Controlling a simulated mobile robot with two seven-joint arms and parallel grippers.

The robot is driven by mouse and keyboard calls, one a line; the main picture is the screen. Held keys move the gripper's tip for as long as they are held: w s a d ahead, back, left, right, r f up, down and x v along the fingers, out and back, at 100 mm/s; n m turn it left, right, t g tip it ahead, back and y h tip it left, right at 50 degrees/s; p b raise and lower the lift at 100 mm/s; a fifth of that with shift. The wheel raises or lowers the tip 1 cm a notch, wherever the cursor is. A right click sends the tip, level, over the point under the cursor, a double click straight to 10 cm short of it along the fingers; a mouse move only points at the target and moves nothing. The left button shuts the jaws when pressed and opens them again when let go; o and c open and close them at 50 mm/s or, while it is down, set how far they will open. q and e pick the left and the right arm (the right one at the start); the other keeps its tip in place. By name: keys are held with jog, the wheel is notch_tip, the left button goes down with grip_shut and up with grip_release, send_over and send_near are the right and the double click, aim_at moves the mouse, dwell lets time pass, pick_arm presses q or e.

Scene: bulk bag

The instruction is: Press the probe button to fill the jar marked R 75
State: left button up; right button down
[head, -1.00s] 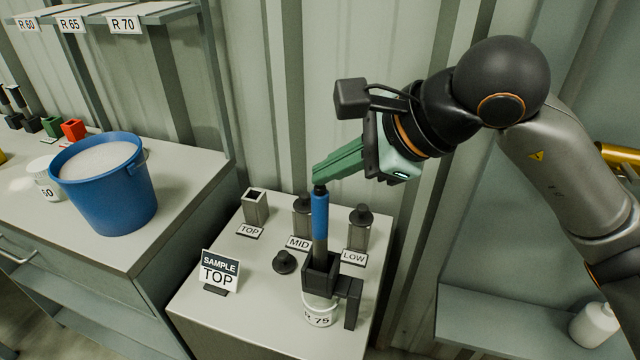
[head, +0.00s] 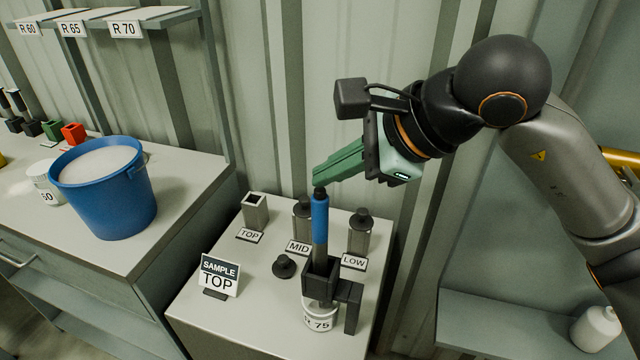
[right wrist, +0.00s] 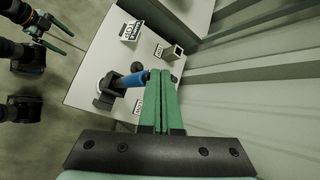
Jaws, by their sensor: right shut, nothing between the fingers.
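The jar marked R 75 (head: 319,317) sits at the front of the small table, under a black holder (head: 322,279). The probe (head: 320,222), with a blue grip and a dark button (head: 320,192) on top, stands upright in that holder. My right gripper (head: 318,177) is shut and empty, its green fingertips just above the button; I cannot tell whether they touch it. In the right wrist view the shut green fingers (right wrist: 162,75) are beside the probe's blue grip (right wrist: 132,80). The jar's contents are hidden. My left gripper (right wrist: 62,28) shows at the left edge of that view, blurred and small.
TOP (head: 255,211), MID (head: 303,220) and LOW (head: 359,232) tubes stand at the table's back; TOP is uncapped and a black cap (head: 284,266) lies in front. A SAMPLE TOP sign (head: 219,275) stands at left. A blue bucket (head: 105,195) of white material is on the left bench.

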jog(key=shift+r, duration=0.55)
notch_tip(320, 180, up, 5)
jog(key=p, duration=0.3)
dwell(0.7)
